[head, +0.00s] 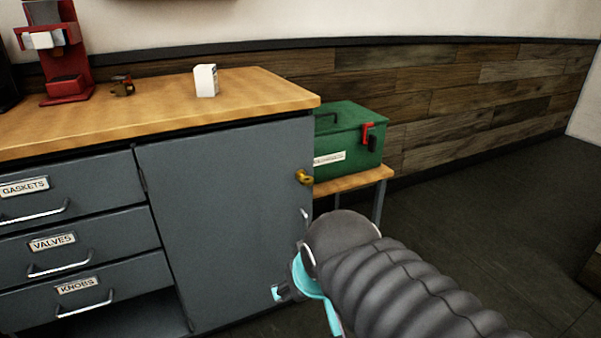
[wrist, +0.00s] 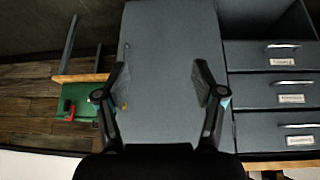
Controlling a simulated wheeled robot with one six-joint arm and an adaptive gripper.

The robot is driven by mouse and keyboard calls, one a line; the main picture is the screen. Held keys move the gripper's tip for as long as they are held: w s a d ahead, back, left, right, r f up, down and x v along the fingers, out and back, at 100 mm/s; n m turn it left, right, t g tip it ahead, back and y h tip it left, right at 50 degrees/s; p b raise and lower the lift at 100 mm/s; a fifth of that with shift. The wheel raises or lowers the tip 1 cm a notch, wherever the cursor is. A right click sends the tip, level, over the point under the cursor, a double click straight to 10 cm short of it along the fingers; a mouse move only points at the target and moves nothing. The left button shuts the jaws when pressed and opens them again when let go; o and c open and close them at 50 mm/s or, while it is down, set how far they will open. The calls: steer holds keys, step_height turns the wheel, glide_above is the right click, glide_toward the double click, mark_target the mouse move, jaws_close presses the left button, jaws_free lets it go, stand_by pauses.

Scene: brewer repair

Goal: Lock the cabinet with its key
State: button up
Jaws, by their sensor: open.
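The grey cabinet (head: 230,225) has a flat door that looks shut, under a wooden top. A brass-coloured key (head: 304,177) sits at the lock near the door's right edge, above a small handle (head: 305,214). In the wrist view, which is upside down, the cabinet door (wrist: 170,50) fills the middle. A small yellow spot of the key (wrist: 124,106) shows beside the left finger, partly hidden by it. My gripper (wrist: 160,80) is open and empty, its fingers spread in front of the door. In the head view my arm covers the area below and right of the handle.
Drawers labelled gaskets, valves and knobs (head: 52,242) are left of the door. A green toolbox (head: 340,140) with a red clasp stands on a small bench (head: 360,180) to the right. A white carton (head: 206,80) and a red brewer (head: 62,60) stand on the top.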

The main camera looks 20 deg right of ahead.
steer(key=w+d+r+t+h, duration=0.35)
steer(key=w+d, duration=0.75)
steer(key=w, duration=0.4)
steer(key=t, duration=0.4)
glide_toward(312, 182)
steer(key=s+d+r, duration=0.2)
steer(key=s+r, duration=0.1)
steer(key=r, duration=0.1)
steer(key=w+d+f+n+t+y+b, duration=0.1)
steer(key=d+f+n+t+y+b, duration=0.25)
steer(key=f+y, duration=0.5)
steer(key=shift+n+y, duration=0.45)
steer(key=shift+y, duration=0.45)
steer(key=p+x, duration=0.1)
steer(key=x, duration=0.3)
steer(key=p+x, duration=0.1)
steer(key=x, duration=0.4)
steer(key=d+r+p+x, duration=0.1)
steer(key=x, duration=0.3)
steer(key=shift+w, duration=0.45)
steer(key=c, duration=1.2)
